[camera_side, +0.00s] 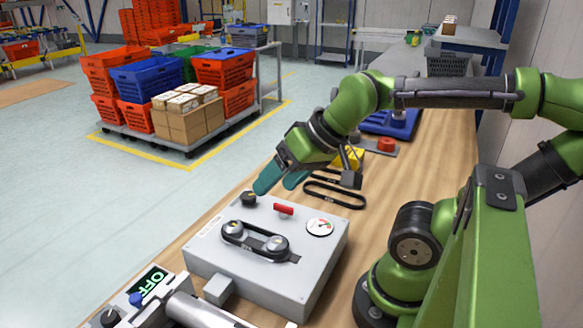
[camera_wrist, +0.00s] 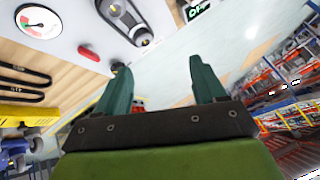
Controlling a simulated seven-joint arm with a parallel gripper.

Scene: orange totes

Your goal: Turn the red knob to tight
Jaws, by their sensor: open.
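The red knob (camera_side: 283,209) is a small red bar handle on top of a grey box (camera_side: 215,255). It sits between a black knob (camera_side: 248,199) and a round dial gauge (camera_side: 320,227). In the wrist view the red knob (camera_wrist: 88,53) lies to the upper left of my fingers, and the gauge (camera_wrist: 38,22) is further left. My gripper (camera_side: 281,184) is above the far edge of the box, with teal fingers apart and empty.
A black belt (camera_side: 255,242) runs over two pulleys on the box. A control unit with an OFF display (camera_side: 150,280) stands at the front left. Loose black belts (camera_side: 335,195) lie on the wooden bench behind the box. A red button (camera_side: 386,145) is further back.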

